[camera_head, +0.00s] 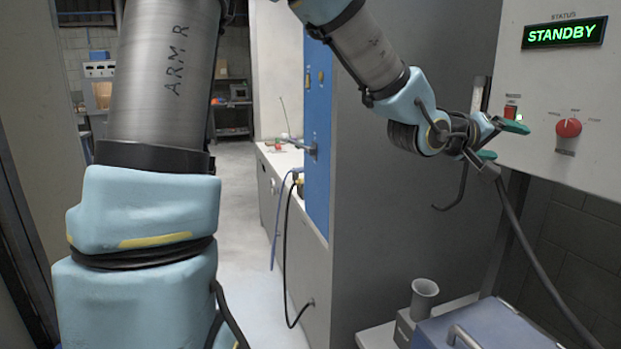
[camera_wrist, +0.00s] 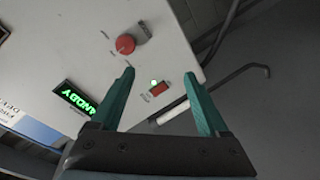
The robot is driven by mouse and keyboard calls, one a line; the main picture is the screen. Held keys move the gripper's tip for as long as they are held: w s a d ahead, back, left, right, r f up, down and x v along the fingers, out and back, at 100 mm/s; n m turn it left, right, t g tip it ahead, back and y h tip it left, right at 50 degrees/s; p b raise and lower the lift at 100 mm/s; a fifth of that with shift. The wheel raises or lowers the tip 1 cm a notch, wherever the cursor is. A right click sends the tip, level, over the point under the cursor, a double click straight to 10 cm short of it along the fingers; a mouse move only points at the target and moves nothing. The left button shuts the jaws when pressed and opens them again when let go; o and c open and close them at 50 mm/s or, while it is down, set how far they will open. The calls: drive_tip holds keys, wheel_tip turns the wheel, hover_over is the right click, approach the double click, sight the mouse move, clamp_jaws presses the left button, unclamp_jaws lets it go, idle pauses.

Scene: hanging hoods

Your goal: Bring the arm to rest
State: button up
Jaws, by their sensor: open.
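My arm reaches across the head view from upper left to the right. My gripper (camera_head: 502,141) is open with green fingers, in front of the lower left of a pale control panel (camera_head: 600,75). In the wrist view my gripper (camera_wrist: 165,95) is spread and empty. A red rocker switch (camera_wrist: 160,88) with a small lit lamp shows between the fingers, apart from them as far as I can tell. The red switch also shows in the head view (camera_head: 511,112), just above the fingertips. The panel's green display (camera_head: 564,33) reads STANDBY.
A red knob (camera_head: 568,128) sits right of the switch. Below are a blue-lidded box (camera_head: 480,325) and a grey cup (camera_head: 424,298). A dark grey cabinet wall (camera_head: 400,220) stands behind my forearm. The floor aisle (camera_head: 238,200) at centre left looks clear.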

drive_tip(key=w+a+f+y, duration=0.3)
drive_tip(key=a+f, duration=0.2)
drive_tip(key=a, duration=0.3)
drive_tip(key=w+a+f+n+t+y, duration=0.1)
drive_tip(key=w+a+f+y, duration=0.3)
drive_tip(key=a, duration=0.4)
drive_tip(key=w+a+f+y, duration=0.2)
drive_tip(key=a+f+y, duration=0.1)
drive_tip(key=a+f, duration=0.45)
drive_tip(key=s+a+f+g+y, duration=0.1)
drive_tip(key=s+a+f, duration=0.1)
drive_tip(key=a, duration=0.5)
drive_tip(key=s+a+f+g+y, duration=0.1)
drive_tip(key=s+a+g+y, duration=0.1)
drive_tip(key=s+a, duration=0.3)
drive_tip(key=s+a+f+n+g+y, duration=0.1)
drive_tip(key=s+a, duration=0.3)
drive_tip(key=a, duration=0.6)
drive_tip(key=shift+s+a+f+g+y, duration=0.15)
drive_tip(key=shift+a+f+g+y, duration=0.2)
drive_tip(key=shift+f+g, duration=0.35)
drive_tip(key=shift+f, duration=0.1)
